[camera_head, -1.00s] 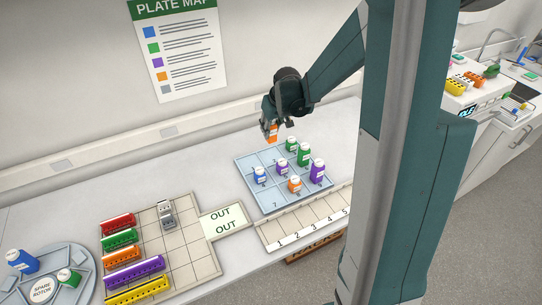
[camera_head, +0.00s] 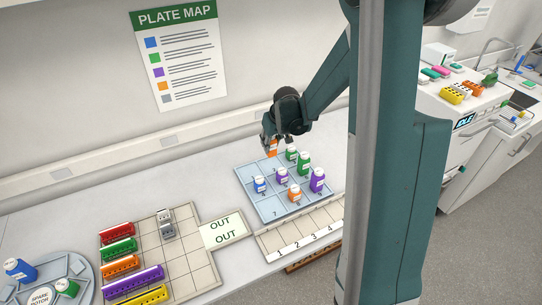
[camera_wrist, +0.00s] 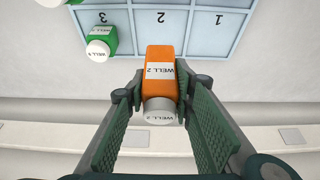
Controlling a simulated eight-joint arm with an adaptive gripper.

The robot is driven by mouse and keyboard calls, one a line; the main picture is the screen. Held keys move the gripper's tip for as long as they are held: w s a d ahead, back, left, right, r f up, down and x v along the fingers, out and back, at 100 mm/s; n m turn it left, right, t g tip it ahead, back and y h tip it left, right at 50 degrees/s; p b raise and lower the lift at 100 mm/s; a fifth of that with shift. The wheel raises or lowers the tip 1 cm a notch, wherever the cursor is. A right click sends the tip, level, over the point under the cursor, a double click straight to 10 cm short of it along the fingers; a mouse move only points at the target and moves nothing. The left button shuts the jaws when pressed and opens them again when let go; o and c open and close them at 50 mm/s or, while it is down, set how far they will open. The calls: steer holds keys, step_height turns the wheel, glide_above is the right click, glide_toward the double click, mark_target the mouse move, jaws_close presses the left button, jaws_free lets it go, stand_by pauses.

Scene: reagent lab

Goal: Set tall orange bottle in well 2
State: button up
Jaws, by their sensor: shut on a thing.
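The tall orange bottle (camera_wrist: 161,66) has a white cap and a label reading WELL 2. My gripper (camera_wrist: 158,100) is shut on it, with the green pads on either side near the cap end. In the head view the orange bottle (camera_head: 272,148) hangs under my gripper (camera_head: 270,138) at the back edge of the blue plate (camera_head: 247,178). In the wrist view the bottle's lower end overlaps the edge of the cell marked 2 (camera_wrist: 160,18). Whether its base touches the plate cannot be told.
A green bottle (camera_wrist: 100,42) stands close by, at the cell marked 3. The plate also holds a blue bottle (camera_head: 259,184), a short orange bottle (camera_head: 294,194) and purple and green ones. The cell marked 1 (camera_wrist: 219,20) looks empty.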

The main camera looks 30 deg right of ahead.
mark_target(271, 154)
steer(key=shift+f, duration=1.1)
steer(key=shift+f, duration=2.1)
steer(key=shift+f, duration=0.15)
steer(key=o, duration=0.9)
steer(key=shift+c, duration=0.2)
steer(key=shift+o, duration=0.2)
steer(key=shift+r, duration=0.25)
steer(key=shift+v, duration=5.9)
steer(key=shift+s, duration=0.1)
